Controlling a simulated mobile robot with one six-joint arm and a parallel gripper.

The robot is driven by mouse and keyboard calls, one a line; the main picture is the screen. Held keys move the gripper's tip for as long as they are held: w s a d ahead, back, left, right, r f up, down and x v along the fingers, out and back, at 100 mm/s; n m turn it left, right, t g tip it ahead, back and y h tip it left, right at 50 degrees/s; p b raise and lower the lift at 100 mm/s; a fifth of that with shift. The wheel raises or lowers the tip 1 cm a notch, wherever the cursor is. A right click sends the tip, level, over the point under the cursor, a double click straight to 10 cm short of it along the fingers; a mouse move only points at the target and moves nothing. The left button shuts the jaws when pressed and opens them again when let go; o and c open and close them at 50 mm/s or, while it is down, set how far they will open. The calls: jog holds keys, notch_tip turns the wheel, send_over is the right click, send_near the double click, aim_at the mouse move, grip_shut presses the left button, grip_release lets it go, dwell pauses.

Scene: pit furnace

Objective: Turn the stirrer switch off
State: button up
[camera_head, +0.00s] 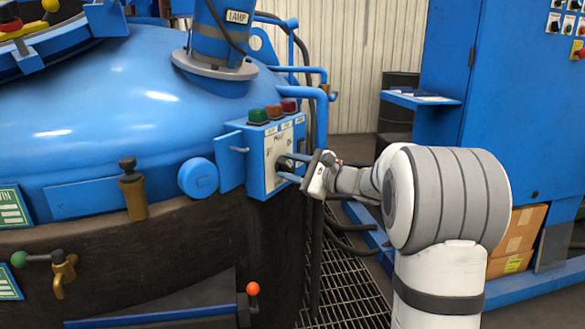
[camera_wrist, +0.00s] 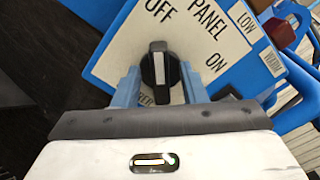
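The stirrer switch (camera_wrist: 160,68) is a round black knob with a pale grip bar, on a white panel plate (camera_wrist: 118,62). In the wrist view the bar stands nearly upright, in line with the word OFF above it. The word ON is to the right. A label below the knob is mostly hidden, with only its last letters showing. My gripper (camera_wrist: 160,88) has one blue-grey finger on each side of the knob, apart and close to it. I cannot tell whether they touch. In the head view my gripper (camera_head: 288,168) reaches the blue control box (camera_head: 257,160) from the right.
A green lamp (camera_head: 258,116) and red lamps (camera_head: 274,111) top the box. A large blue furnace lid (camera_head: 110,90) fills the left. A blue cabinet (camera_head: 510,110) stands right, cartons (camera_head: 518,235) below. Hoses hang behind my gripper over a floor grating (camera_head: 345,290).

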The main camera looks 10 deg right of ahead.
jog(key=p+v, duration=0.2)
jog(key=v, duration=0.5)
jog(key=shift+s+d, duration=0.25)
jog(key=shift+d, duration=0.05)
